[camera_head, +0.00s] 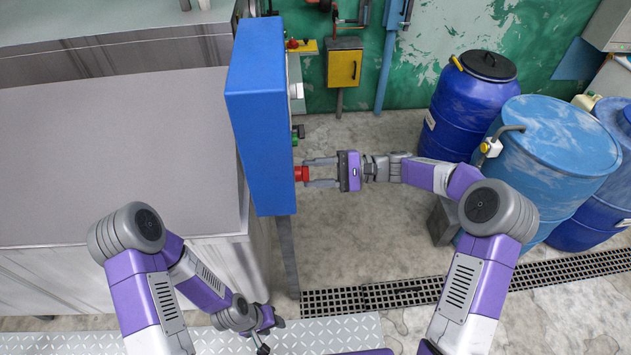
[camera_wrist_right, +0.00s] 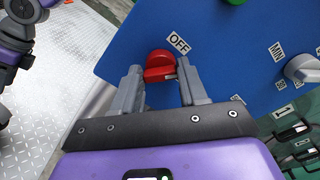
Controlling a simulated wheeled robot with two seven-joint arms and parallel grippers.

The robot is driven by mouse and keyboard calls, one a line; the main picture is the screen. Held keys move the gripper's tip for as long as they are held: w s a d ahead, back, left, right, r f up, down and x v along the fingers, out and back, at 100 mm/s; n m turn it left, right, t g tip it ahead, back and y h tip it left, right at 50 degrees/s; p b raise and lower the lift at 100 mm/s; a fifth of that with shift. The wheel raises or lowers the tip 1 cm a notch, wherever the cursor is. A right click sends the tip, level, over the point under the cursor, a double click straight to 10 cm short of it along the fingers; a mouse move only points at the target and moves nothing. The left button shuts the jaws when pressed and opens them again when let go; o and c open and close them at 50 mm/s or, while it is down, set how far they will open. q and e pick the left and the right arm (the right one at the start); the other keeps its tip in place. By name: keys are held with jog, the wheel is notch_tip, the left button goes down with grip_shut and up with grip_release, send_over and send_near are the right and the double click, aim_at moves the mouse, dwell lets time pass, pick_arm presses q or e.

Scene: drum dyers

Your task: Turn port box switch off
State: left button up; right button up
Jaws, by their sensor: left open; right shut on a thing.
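The port box (camera_head: 262,110) is a tall blue box standing upright left of centre in the head view. A red rotary switch (camera_wrist_right: 158,65) is on its blue panel in the right wrist view, beside an "OFF" label (camera_wrist_right: 179,44). The red switch also shows at the box's right side in the head view (camera_head: 300,174). My right gripper (camera_head: 310,173) has its two fingers on either side of the red switch and is shut on it. My left gripper (camera_head: 271,336) is open and empty, low over the floor plate, away from the box.
A green knob (camera_wrist_right: 236,1) and a grey knob (camera_wrist_right: 303,68) are on the same panel. Blue drums (camera_head: 470,100) stand at the right. A grey counter (camera_head: 110,150) fills the left.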

jog(key=shift+f+n+b, duration=0.2)
jog(key=shift+n+b, duration=3.7)
jog(key=shift+b, duration=0.8)
jog(key=o, duration=1.1)
jog(key=shift+c, duration=0.2)
jog(key=d, duration=0.7)
jog(key=shift+d+p, duration=0.3)
jog(key=shift+p, duration=0.1)
